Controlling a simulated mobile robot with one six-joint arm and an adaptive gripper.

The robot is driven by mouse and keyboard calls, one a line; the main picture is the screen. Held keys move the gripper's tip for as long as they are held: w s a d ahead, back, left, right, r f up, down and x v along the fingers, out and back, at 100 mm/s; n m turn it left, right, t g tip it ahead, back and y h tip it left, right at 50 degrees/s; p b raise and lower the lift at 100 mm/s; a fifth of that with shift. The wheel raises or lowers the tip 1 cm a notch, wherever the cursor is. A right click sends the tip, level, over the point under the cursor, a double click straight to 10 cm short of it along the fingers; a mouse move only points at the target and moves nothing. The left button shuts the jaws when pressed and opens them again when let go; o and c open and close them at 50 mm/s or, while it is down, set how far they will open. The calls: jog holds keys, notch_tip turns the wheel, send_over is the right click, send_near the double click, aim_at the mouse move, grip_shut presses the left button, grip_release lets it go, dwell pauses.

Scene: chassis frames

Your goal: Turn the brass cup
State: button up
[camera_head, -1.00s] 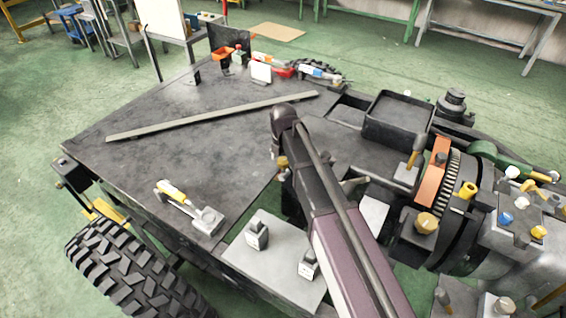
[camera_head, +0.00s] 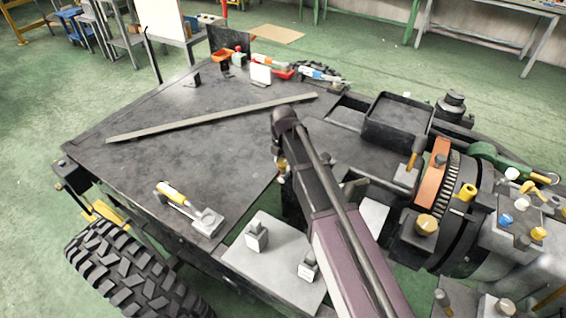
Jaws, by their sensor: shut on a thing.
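My arm reaches up from the bottom of the head view, and its rounded end is over the inner edge of the dark deck. Just under that end, a small brass-coloured piece (camera_head: 282,164) shows at the arm's left side; I take it for the brass cup. My gripper (camera_head: 281,155) points down there and is mostly hidden behind the arm. It is shut on the cup, but the finger contact is too small and covered to make out. Another brass cup-shaped fitting (camera_head: 427,223) sits on the machinery at right, apart from my gripper.
The dark deck (camera_head: 150,165) carries a long flat bar (camera_head: 215,117) and a yellow-handled tool (camera_head: 172,192). A grey plate (camera_head: 275,262) with two small blocks lies left of my arm. A black tray (camera_head: 398,122) and an orange bracket (camera_head: 433,180) stand at right.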

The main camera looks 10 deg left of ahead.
jog(key=shift+m, duration=2.7)
jog(key=o, duration=1.1)
jog(key=shift+o, duration=0.2)
jog(key=shift+w+n, duration=0.1)
jog(key=shift+n, duration=0.2)
